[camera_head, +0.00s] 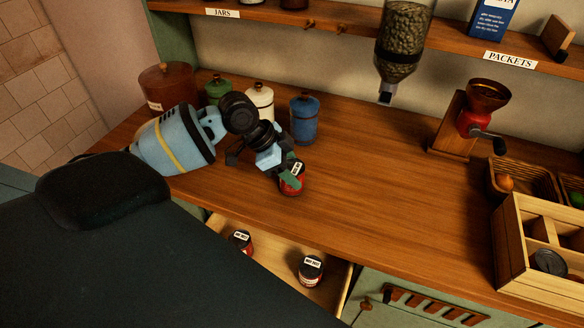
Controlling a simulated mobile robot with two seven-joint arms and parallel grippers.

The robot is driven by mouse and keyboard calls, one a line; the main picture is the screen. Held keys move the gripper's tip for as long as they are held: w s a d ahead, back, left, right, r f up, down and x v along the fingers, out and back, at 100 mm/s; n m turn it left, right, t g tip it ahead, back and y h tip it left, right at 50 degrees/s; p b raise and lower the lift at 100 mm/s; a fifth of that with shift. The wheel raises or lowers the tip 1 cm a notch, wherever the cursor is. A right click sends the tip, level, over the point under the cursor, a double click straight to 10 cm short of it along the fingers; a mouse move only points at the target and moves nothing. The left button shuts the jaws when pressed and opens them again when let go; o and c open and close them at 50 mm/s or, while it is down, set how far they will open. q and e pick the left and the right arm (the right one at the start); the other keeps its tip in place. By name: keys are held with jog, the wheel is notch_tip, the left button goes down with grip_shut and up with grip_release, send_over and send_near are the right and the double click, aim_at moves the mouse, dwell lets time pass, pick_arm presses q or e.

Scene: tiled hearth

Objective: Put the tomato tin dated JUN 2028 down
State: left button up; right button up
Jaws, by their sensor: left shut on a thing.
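My left gripper (280,170) is shut on a red tin (292,181) with a white label on its top. The label is too small to read here. The tin is upright at the wooden counter (370,190), left of the middle; I cannot tell whether its base touches the wood. The fingers hide part of the tin. Two similar dark red tins with white labels, a left one (240,242) and a right one (311,270), stand in the open drawer (275,283) below the counter. My right gripper does not show.
Behind my gripper stand a brown canister (166,84), a green jar (217,90), a white jar (260,100) and a blue jar (304,119). A coffee grinder (468,120), baskets (520,180) and a wooden crate (520,270) are at right. The counter's middle is clear.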

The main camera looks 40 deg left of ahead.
pick_arm(q)
jog(key=shift+f, duration=0.1)
jog(key=o, duration=1.2)
jog(key=shift+c, duration=0.2)
jog(key=shift+r, duration=0.3)
jog(key=v, duration=1.1)
jog(key=shift+s+r+p, duration=0.25)
jog(key=shift+r+p, duration=0.05)
jog(key=shift+a, duration=0.15)
